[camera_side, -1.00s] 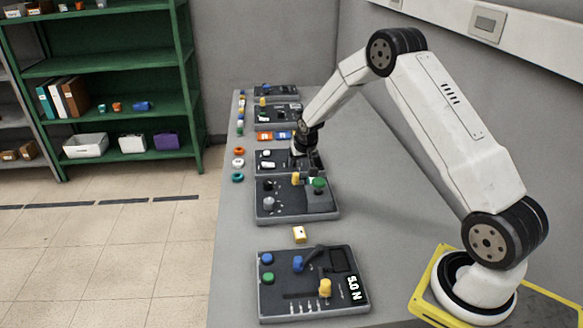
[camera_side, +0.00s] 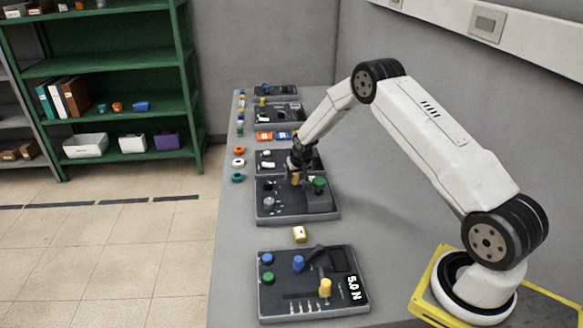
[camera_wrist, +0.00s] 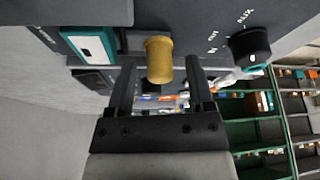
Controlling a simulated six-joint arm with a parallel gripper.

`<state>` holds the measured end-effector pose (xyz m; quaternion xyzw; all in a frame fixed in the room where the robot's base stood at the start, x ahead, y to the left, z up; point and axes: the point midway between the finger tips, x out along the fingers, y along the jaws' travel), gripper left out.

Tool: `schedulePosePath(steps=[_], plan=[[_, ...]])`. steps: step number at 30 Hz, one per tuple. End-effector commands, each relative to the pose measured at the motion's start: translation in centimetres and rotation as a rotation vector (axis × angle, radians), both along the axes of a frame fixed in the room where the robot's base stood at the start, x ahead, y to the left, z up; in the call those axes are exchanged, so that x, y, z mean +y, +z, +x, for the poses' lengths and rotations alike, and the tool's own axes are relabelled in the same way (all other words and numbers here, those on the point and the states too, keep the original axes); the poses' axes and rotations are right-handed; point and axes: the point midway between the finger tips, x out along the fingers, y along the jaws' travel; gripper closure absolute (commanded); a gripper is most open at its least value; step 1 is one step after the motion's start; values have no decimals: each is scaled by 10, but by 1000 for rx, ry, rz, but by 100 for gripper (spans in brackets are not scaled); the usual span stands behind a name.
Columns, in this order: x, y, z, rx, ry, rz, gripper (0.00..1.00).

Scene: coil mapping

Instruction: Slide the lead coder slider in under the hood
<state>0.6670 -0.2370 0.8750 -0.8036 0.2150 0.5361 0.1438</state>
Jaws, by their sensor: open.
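A yellow-brown knob (camera_side: 295,179), which I take to be the lead coder slider, stands upright on the middle panel (camera_side: 290,214). It also shows in the wrist view (camera_wrist: 159,50). My gripper (camera_side: 297,169) is over the panel's far edge, and its open fingers lie on both sides of the knob in the wrist view. I cannot tell whether they touch it. A raised dark block (camera_side: 320,201) with a green knob (camera_side: 319,183) stands to its right; it may be the hood, but no opening shows clearly.
A black knob (camera_wrist: 250,45) is close to the right finger in the wrist view. A grey knob (camera_side: 269,203) stands on the same panel. The table at right is clear.

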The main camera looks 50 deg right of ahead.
Motion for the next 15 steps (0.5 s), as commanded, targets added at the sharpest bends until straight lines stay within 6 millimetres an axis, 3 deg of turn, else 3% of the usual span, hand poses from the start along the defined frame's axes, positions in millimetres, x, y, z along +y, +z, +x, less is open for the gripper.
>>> schedulePosePath(steps=[12, 15], plan=[[-1, -4, 1, 1, 0, 0, 32], [-1, -4, 1, 1, 0, 0, 64]])
